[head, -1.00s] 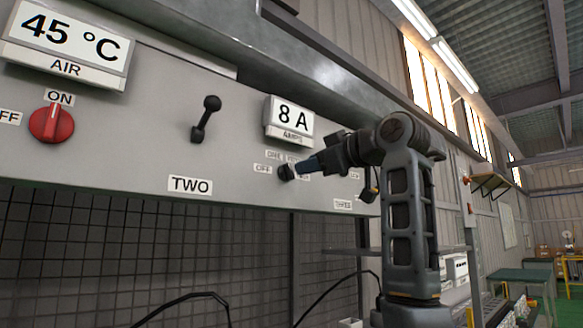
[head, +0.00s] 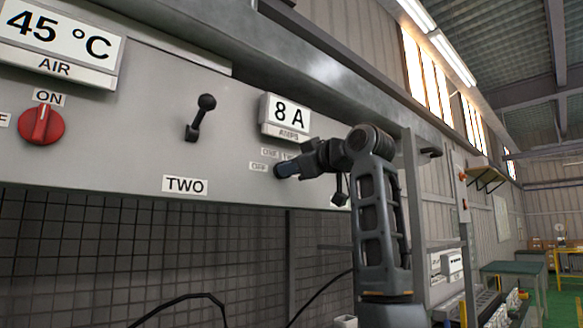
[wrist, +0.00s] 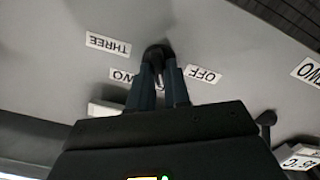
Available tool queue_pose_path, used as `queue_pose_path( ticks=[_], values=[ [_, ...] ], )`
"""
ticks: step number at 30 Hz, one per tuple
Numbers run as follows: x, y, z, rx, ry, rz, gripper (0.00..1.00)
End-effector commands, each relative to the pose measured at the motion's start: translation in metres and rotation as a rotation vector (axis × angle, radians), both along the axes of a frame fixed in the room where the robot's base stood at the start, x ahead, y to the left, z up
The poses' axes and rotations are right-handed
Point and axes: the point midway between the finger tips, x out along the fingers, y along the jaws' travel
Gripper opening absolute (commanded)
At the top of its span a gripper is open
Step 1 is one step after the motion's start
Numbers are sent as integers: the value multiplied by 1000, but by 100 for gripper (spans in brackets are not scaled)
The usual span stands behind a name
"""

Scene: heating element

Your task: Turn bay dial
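The bay dial (wrist: 158,53) is a dark round knob on the grey panel, below the "8 A" amps display (head: 286,115). Small labels around it read OFF, TWO and THREE in the wrist view. My gripper (head: 284,170) reaches it from the right in the head view. In the wrist view its two fingers (wrist: 160,68) lie close together on either side of the dial's grip, with a narrow gap between them. The fingers cover much of the dial, so its pointer is hidden.
Further left are a red ON/OFF knob (head: 41,124) and a "45 °C" air display (head: 62,40). A dark mesh (head: 150,250) lies below the panel.

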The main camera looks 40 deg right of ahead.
Motion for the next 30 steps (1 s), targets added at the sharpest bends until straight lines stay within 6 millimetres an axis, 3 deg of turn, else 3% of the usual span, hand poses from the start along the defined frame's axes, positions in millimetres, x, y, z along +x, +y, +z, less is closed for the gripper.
queue_pose_path(
  ticks=[5,20,30],
  values=[
    [0,0,0,0,0,0,0],
    [0,0,0,54,3,2,0],
    [0,0,1,298,10,2,0]
  ],
)
